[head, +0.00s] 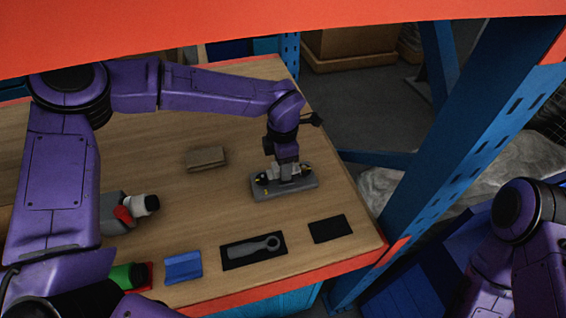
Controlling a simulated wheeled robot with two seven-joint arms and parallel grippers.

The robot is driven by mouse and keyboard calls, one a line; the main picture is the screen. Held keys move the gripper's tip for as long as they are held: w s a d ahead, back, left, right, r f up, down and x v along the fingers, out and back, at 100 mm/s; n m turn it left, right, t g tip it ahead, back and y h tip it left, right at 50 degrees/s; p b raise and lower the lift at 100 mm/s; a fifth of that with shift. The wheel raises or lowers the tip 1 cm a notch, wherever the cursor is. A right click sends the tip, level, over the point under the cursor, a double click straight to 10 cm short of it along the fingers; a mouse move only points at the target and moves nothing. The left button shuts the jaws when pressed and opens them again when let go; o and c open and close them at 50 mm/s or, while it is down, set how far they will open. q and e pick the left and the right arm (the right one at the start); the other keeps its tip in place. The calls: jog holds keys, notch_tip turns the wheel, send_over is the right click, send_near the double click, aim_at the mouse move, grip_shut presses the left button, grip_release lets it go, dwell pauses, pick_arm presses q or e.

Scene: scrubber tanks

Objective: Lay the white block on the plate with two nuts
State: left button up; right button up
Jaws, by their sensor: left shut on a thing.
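A grey plate (285,192) lies on the wooden table near its right end. Dark parts with small yellow marks sit on it; I cannot make out the two nuts clearly. My left gripper (287,175) points down over the middle of the plate. It is shut on a small pale piece, which looks like the white block (292,171), mostly hidden by the fingers. The piece is at or just above the plate; I cannot tell if it touches. My right gripper is not in view; only part of my right arm shows at the right edge.
A brown block (206,158) lies left of the plate. In front are a grey wrench on a black mat (230,264), an empty black mat (331,229) and a blue piece (183,267). A blue rack post (440,150) stands right of the table.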

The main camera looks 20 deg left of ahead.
pick_arm(q)
jog(key=shift+f, duration=0.2)
jog(key=shift+f, duration=0.25)
jog(key=shift+f, duration=0.4)
dwell(0.5)
jog(key=shift+s+f, duration=0.1)
jog(key=shift+s+f, duration=0.1)
jog(key=shift+f, duration=0.1)
